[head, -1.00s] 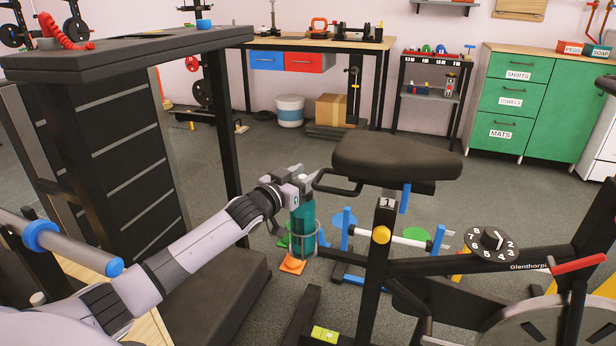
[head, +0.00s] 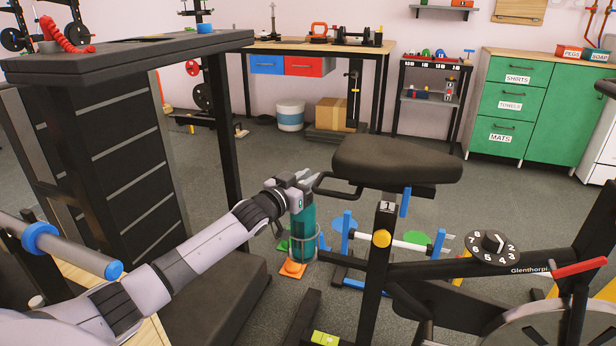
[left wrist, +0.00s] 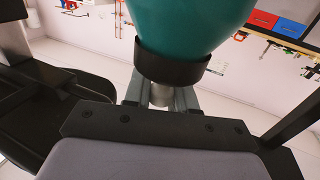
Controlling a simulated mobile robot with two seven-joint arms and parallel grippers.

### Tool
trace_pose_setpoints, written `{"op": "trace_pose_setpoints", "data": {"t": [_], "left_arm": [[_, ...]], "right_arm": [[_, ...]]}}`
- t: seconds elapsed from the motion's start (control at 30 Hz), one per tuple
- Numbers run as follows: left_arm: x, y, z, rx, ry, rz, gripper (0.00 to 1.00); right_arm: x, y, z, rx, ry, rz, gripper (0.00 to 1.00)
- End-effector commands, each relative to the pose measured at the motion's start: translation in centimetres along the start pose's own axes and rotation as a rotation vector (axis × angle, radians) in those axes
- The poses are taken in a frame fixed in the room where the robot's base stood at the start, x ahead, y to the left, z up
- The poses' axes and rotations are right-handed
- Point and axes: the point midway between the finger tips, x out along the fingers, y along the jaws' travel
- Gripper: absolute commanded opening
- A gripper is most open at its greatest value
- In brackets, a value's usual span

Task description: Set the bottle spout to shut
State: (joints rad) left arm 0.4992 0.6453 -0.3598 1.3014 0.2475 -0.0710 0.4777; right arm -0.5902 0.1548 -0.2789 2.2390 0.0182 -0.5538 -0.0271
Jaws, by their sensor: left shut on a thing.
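The teal bottle (head: 303,238) stands upright in a grey wire holder beside the exercise bike, below its seat. My left gripper (head: 302,182) is at the bottle's top. In the left wrist view the teal body (left wrist: 190,25) and its dark collar (left wrist: 172,68) fill the upper middle. The pale spout (left wrist: 160,95) shows between the two fingers (left wrist: 160,98), which are shut on it. The fingers partly hide the spout, so I cannot tell whether it is pulled out or pushed in. My right gripper is not in view.
The bike's black seat (head: 396,160) and its handle loop (head: 335,186) are close to the right of my left gripper. A dark desk (head: 130,57) stands at the left. An orange cone (head: 291,270) is on the floor below the bottle.

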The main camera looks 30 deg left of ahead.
Motion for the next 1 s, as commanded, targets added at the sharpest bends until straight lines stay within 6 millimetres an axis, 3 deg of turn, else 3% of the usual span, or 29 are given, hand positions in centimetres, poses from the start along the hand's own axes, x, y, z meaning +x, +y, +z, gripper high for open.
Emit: {"op": "trace_pose_setpoints", "data": {"t": [0.07, 0.3, 0.33, 0.37, 0.4, 0.77, 1.0], "left_arm": [[0.0, 0.0, 0.9, -0.002, -0.005, -0.001, 0.0], [-0.1, 0.0, 1.1, 0.0, -0.007, -0.001, 0.0], [-0.1, 0.0, 1.1, 0.0, -0.008, -0.001, 0.35], [-0.1, 0.0, 1.1, 0.0, -0.008, -0.001, 0.45], [-0.1, 0.0, 1.1, 0.0, -0.008, -0.001, 0.47], [-0.3, 0.0, 0.9, -0.001, -0.004, -0.001, 0.47], [-2.6, 0.0, 0.8, -0.001, -0.007, -0.001, 0.47]], "right_arm": [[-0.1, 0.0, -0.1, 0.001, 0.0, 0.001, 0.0], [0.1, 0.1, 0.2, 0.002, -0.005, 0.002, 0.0], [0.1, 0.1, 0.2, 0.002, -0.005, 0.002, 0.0], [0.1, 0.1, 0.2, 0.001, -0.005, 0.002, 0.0], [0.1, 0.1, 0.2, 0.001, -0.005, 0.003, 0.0], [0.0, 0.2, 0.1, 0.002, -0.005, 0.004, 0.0], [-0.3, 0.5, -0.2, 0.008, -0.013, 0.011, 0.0]]}}
